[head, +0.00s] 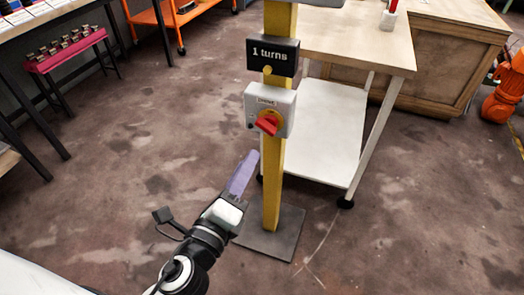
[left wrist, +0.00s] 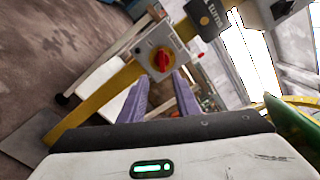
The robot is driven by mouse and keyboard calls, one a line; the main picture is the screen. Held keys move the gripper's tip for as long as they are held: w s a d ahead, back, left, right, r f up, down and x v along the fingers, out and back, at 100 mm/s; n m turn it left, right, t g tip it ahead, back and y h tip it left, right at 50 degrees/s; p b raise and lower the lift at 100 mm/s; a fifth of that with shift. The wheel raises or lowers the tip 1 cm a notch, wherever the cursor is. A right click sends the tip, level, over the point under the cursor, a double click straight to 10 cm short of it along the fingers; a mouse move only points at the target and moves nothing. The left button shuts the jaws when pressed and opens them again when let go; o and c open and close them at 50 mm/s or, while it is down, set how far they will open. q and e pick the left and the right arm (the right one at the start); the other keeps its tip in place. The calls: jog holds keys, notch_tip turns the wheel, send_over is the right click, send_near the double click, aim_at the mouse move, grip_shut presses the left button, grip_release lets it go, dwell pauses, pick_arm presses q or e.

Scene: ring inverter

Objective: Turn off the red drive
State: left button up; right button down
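The red rotary knob (head: 267,124) sits on a yellow disc on the grey switch box (head: 284,103), fixed to a yellow post (head: 272,185). The knob is tilted in the head view. My left gripper (head: 248,160) has purple fingers and is below and slightly left of the box, apart from it. In the left wrist view the two fingers (left wrist: 159,78) stand apart with nothing between them. The red knob (left wrist: 162,59) shows just beyond the fingertips there. My right gripper is in neither view.
A black sign reading "1 turns" (head: 273,57) is on the post above the box. The post has a dark base plate (head: 270,236). A white-shelved wooden table (head: 345,40) stands close behind on the right.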

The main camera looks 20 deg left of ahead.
aim_at(265, 130)
pick_arm(q)
jog(key=w, duration=0.7)
jog(key=w+p, duration=0.1)
jog(key=w, duration=0.2)
jog(key=shift+w+d+r, duration=0.15)
jog(key=shift+w+d, duration=0.05)
jog(key=shift+d, duration=0.05)
jog(key=shift+c, duration=0.2)
grip_shut()
